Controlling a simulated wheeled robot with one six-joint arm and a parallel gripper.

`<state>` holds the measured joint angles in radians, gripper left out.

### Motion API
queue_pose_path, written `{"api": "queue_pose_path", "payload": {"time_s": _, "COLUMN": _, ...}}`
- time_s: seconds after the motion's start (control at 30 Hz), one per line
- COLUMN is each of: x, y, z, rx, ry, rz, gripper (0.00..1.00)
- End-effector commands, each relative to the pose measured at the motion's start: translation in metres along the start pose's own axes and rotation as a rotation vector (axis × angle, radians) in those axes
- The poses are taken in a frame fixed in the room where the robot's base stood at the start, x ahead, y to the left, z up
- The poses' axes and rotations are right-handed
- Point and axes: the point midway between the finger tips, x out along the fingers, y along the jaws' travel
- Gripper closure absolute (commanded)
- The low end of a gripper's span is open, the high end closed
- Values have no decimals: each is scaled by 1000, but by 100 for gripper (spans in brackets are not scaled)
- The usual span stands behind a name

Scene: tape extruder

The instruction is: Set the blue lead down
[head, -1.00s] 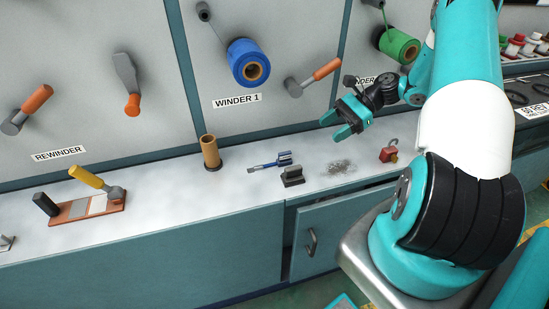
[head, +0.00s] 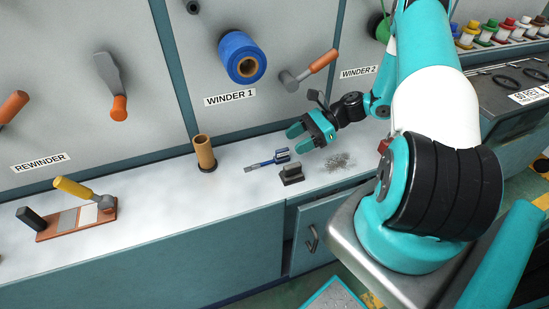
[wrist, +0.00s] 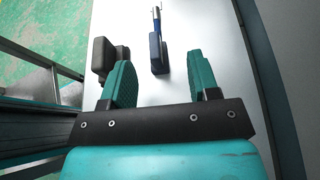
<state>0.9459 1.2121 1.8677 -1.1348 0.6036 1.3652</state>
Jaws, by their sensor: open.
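The blue lead, which I take to be the thin blue piece with a dark forked end (head: 268,161), lies on the white counter (head: 240,182). Its dark blue end (wrist: 158,52) shows in the wrist view, ahead of and between my fingers, with the thin part pointing away. My gripper (head: 299,137) is open and empty, just above and right of the lead's forked end in the head view. The fingers (wrist: 160,78) are apart and do not touch it.
A black block (head: 291,174) stands close in front of the lead; it sits near the left finger in the wrist view (wrist: 104,57). A brown tube (head: 204,152) stands to the left. Dark shavings (head: 338,162) lie to the right. The counter's left middle is clear.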

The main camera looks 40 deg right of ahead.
Motion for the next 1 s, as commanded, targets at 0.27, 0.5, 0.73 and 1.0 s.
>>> {"api": "queue_pose_path", "payload": {"time_s": 0.27, "x": 24, "y": 3, "z": -1, "rx": 1, "ry": 0, "rz": 4, "gripper": 45}}
{"api": "queue_pose_path", "payload": {"time_s": 0.5, "x": 59, "y": 6, "z": -4, "rx": 0, "ry": -1, "rz": 4, "gripper": 45}}
{"api": "queue_pose_path", "payload": {"time_s": 0.73, "x": 64, "y": 6, "z": -4, "rx": 0, "ry": 1, "rz": 0, "gripper": 45}}
{"api": "queue_pose_path", "payload": {"time_s": 1.0, "x": 64, "y": 6, "z": -4, "rx": 0, "ry": 1, "rz": 0, "gripper": 91}}
